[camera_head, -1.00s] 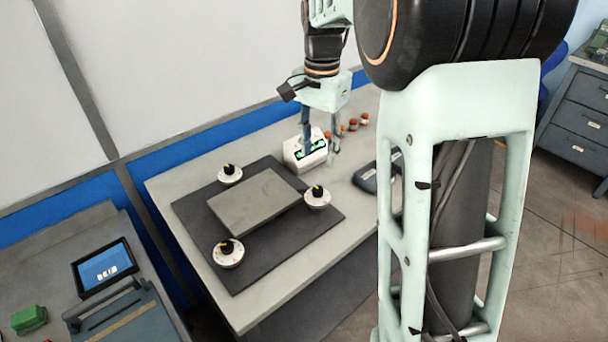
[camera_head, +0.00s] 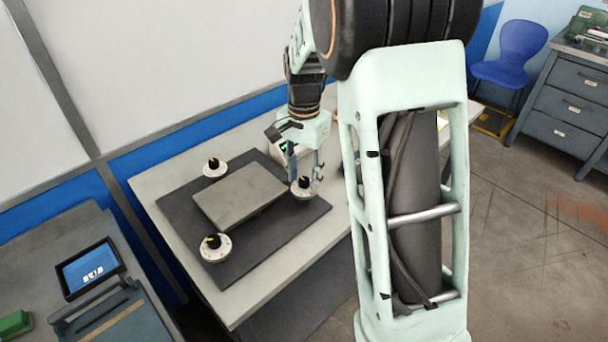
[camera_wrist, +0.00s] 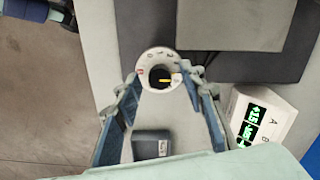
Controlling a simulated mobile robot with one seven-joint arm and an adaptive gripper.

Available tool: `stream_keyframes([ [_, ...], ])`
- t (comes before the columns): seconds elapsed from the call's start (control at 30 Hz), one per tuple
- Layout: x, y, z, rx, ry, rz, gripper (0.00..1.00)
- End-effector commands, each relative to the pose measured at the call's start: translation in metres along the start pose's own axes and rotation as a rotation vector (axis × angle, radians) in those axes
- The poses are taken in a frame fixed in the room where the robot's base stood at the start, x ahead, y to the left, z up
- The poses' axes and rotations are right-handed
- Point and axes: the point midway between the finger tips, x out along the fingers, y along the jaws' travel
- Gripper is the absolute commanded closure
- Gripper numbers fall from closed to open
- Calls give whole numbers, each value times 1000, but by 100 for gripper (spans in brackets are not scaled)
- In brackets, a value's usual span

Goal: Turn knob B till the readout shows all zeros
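Three white round dials with black knobs stand around a grey plate: a back-left knob (camera_head: 214,166), a front-left knob (camera_head: 215,245) and a right knob (camera_head: 303,187). I cannot read which is B. My gripper (camera_head: 303,178) is at the right knob, pointing down. The fingers are open; I see no contact. The white readout box (camera_wrist: 262,121) has green digits and letters A and B; the digits are not legible. My gripper partly hides it in the head view.
The grey plate (camera_head: 238,197) lies on a dark mat (camera_head: 262,240) on the bench (camera_head: 170,240). A dark box (camera_wrist: 152,144) is near the knob in the wrist view. A tablet (camera_head: 90,270) lies on another bench at left. My arm hides the bench's right side.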

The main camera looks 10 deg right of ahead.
Motion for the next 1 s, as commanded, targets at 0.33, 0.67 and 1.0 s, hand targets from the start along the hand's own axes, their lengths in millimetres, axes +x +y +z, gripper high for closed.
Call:
stream_keyframes([
  [0.33,0,0,0,0,0,0,96],
  [0.67,-1,0,0,-30,0,0,100],
  [1.0,-1,0,0,-229,0,0,100],
])
